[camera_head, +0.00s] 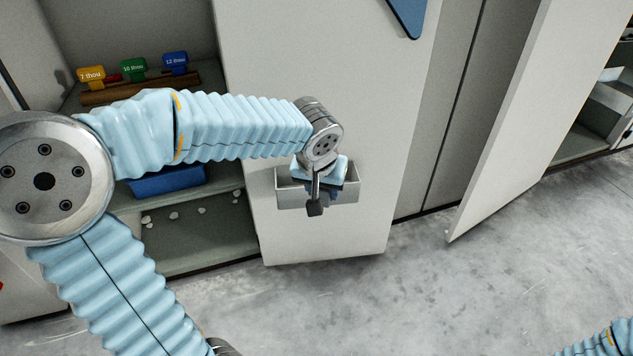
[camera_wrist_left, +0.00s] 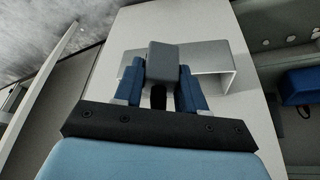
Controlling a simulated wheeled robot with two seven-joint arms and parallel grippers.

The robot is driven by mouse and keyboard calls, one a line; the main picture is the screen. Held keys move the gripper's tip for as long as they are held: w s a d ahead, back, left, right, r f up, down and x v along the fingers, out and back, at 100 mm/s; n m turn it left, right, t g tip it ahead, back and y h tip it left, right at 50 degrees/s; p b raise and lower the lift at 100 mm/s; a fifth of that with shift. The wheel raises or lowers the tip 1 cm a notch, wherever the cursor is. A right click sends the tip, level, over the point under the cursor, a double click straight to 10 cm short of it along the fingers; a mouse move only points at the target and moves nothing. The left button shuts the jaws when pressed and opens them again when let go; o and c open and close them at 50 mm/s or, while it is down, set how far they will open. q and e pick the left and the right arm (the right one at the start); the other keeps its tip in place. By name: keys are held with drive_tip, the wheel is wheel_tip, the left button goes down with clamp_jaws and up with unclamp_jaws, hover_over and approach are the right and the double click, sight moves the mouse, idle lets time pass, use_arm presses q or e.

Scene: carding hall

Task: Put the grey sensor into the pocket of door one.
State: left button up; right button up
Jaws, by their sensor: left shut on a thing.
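The grey sensor (camera_wrist_left: 163,62) is a small block on a dark stem, held between the blue fingers of my left gripper (camera_wrist_left: 159,88) in the left wrist view. In the head view, the sensor (camera_head: 315,208) hangs in front of or over the pale pocket (camera_head: 289,196). My left gripper (camera_head: 322,188) partly covers the pocket there. The pocket (camera_wrist_left: 222,68) is fixed to the open pale door (camera_head: 300,240), and its edge shows behind the sensor. I cannot tell whether the sensor is inside it. My right gripper is out of view.
The cabinet behind the left arm has a rack of coloured labelled gauges (camera_head: 133,72) and a blue object (camera_head: 168,182) on its shelves. Another open door (camera_head: 530,120) stands to the right. Grey floor (camera_head: 400,310) is clear in front.

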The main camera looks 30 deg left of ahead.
use_arm(q)
drive_tip(key=w+a, duration=0.6)
drive_tip(key=w, duration=0.1)
drive_tip(key=x, duration=0.2)
drive_tip(key=s+b+x, duration=0.1)
drive_tip(key=x, duration=0.1)
drive_tip(key=b+x, duration=0.1)
drive_tip(key=x, duration=0.2)
drive_tip(key=shift+s+d+f, duration=0.15)
drive_tip(key=shift+d+f, duration=0.1)
drive_tip(key=shift+f, duration=0.1)
drive_tip(key=shift+r, duration=0.1)
drive_tip(key=shift+f, duration=0.2)
drive_tip(key=o, duration=0.9)
drive_tip(key=shift+c, duration=0.2)
drive_tip(key=shift+r, duration=0.1)
